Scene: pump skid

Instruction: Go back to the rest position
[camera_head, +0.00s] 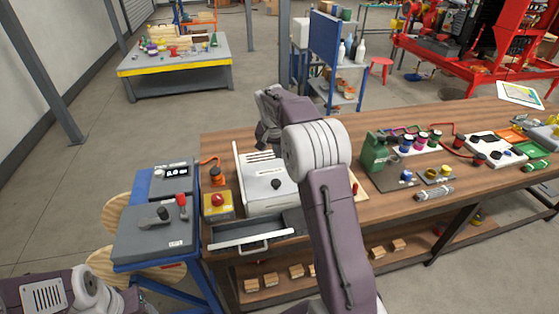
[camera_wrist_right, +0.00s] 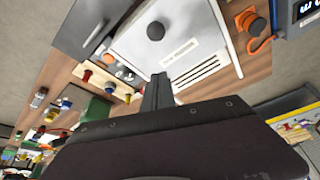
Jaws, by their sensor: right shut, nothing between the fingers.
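My right arm reaches from the bottom centre of the head view over the wooden bench. My right gripper (camera_head: 264,138) is above the back part of a white box with a black knob. In the right wrist view the two dark fingers of my right gripper (camera_wrist_right: 157,92) are together, with nothing between them. The white box (camera_wrist_right: 185,40) lies beyond the fingertips there. Part of my left arm shows at the bottom left of the head view, but I cannot see its gripper.
The white box (camera_head: 258,198) stands on the bench (camera_head: 346,226), with an open drawer (camera_head: 250,236) at the front. A yellow box with a red button (camera_head: 218,206) is beside it. A blue cart (camera_head: 152,240) stands left; a green container (camera_head: 374,152) and small parts are right.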

